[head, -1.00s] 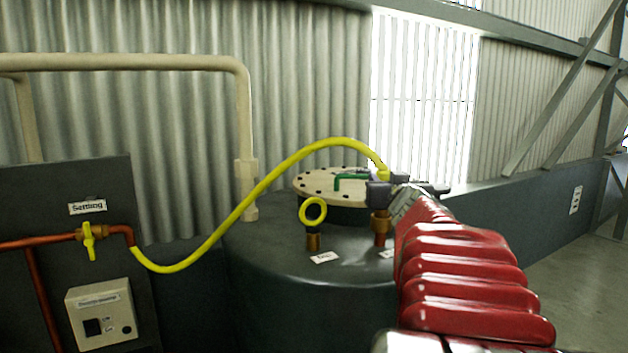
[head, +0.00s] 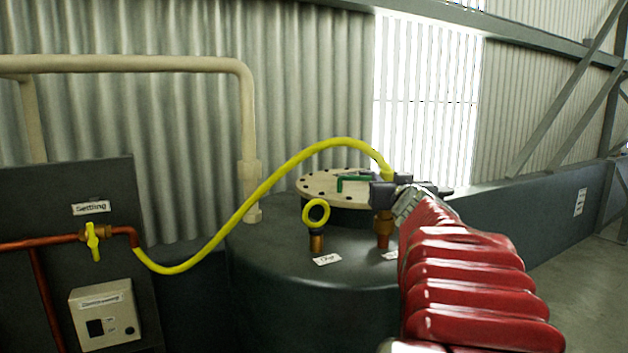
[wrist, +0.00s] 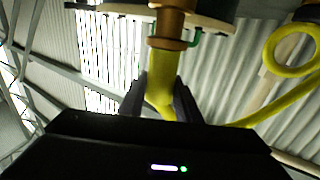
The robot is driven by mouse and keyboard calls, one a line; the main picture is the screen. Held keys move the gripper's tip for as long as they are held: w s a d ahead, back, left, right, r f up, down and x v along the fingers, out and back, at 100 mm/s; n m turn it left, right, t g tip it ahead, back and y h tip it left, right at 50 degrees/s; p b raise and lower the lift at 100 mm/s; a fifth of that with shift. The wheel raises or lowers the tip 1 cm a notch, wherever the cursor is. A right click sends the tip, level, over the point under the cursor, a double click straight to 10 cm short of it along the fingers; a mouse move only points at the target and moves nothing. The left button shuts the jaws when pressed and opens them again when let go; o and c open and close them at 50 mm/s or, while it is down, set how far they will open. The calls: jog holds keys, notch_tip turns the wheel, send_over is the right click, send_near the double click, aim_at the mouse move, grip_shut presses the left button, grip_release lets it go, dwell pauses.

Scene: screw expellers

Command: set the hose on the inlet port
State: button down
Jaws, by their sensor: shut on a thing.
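The yellow hose (head: 262,187) arcs from a red pipe at the left to my gripper (head: 384,190). My gripper is shut on the hose near its free end, above the tank. A brass port (head: 384,228) stands upright on the tank, directly below the gripper in the head view. Its label is mostly hidden by my arm. In the wrist view the hose end (wrist: 162,85) lies between the fingers, in line with a brass fitting (wrist: 172,22) and its collar. I cannot tell whether the hose is seated on it or only meets it.
A second brass port (head: 317,242) with a yellow ring (head: 316,212) stands to the left, with a label in front. A bolted cream lid (head: 325,188) with a green handle lies behind. A yellow valve (head: 93,238) and control box (head: 103,317) are at the left.

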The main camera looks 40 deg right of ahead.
jog(key=shift+f, duration=1.6)
dwell(4.5)
jog(key=c, duration=1.6)
grip_release()
jog(key=shift+s+a, duration=0.1)
jog(key=shift+s, duration=0.05)
